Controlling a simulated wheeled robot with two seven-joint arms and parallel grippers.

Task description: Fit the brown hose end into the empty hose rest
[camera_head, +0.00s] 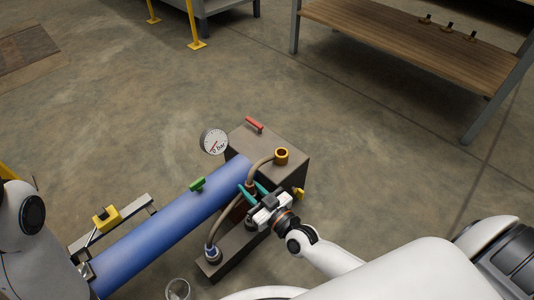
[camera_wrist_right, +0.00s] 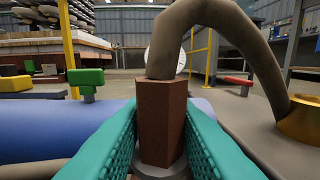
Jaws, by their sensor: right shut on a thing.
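The brown hose end (camera_wrist_right: 162,122), a six-sided brown block, stands upright between the teal fingers of my right gripper (camera_wrist_right: 160,145). In the head view my right gripper (camera_head: 254,192) is over the block-shaped unit, shut on the hose end. A grey ring (camera_wrist_right: 160,172) shows directly below the hose end, partly hidden; I cannot tell whether the end is inside it or just above. The brown hose (camera_wrist_right: 212,22) arches from the end to a brass fitting (camera_wrist_right: 300,122), also in the head view (camera_head: 282,156). My left gripper is not in view.
A second hose end (camera_head: 212,254) sits at the unit's near end. A blue pipe (camera_head: 165,232) with a green handle (camera_head: 197,184) runs left. A pressure gauge (camera_head: 214,141) and red handle (camera_head: 254,125) are behind. A workbench (camera_head: 400,45) stands farther back; open floor lies between.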

